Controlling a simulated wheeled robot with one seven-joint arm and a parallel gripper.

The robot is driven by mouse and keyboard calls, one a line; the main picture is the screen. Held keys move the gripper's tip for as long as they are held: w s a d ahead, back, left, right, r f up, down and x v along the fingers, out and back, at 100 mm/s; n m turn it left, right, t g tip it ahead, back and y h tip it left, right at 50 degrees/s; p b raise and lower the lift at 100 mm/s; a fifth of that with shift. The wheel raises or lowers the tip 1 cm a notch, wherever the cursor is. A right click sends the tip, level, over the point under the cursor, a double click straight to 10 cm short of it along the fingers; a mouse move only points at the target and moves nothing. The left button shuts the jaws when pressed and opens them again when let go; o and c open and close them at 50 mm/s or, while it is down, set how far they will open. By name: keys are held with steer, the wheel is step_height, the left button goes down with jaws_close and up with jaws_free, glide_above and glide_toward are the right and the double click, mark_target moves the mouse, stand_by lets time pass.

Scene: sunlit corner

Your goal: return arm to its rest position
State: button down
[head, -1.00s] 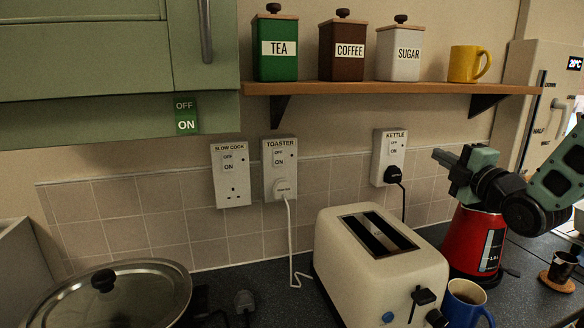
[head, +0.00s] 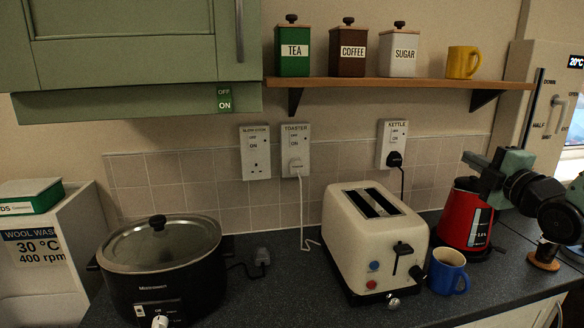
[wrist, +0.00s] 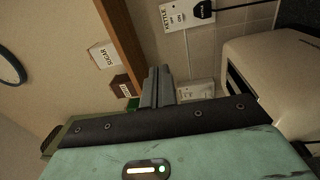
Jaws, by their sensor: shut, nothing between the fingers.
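My gripper (head: 478,168) is at the right of the head view, in front of and over the top of the red kettle (head: 462,220), hiding part of it. Whether the two touch cannot be told. In the wrist view my gripper's two grey fingers (wrist: 158,88) lie close together with nothing between them. My arm reaches in from the right edge of the head view.
A cream toaster (head: 372,250) stands left of the kettle, with a blue mug (head: 447,272) beside it. A black slow cooker (head: 165,275) is at left. A shelf (head: 400,84) with canisters and a yellow mug (head: 463,62) hangs above.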

steer(key=s+a+f+m+g, duration=0.3)
steer(key=s+a+f+g, duration=0.15)
steer(key=a, duration=0.45)
steer(key=s+a+f+m+g, duration=0.4)
steer(key=a+f+g, duration=0.15)
steer(key=a, duration=0.45)
steer(key=s+a+f+m+g+h, duration=0.1)
steer(key=s+a+g, duration=0.1)
steer(key=s, duration=0.6)
steer(key=s+a+f+m+g+h, duration=0.1)
steer(key=s+f+m+g, duration=0.1)
steer(key=s, duration=0.7)
steer(key=s+a+f+m+g+h, duration=0.1)
steer(key=s+g, duration=0.3)
steer(key=s, duration=0.5)
steer(key=shift+a+f+m+g, duration=0.3)
steer(key=shift+a+m, duration=0.3)
steer(key=shift+a, duration=0.2)
steer(key=shift+s, duration=0.1)
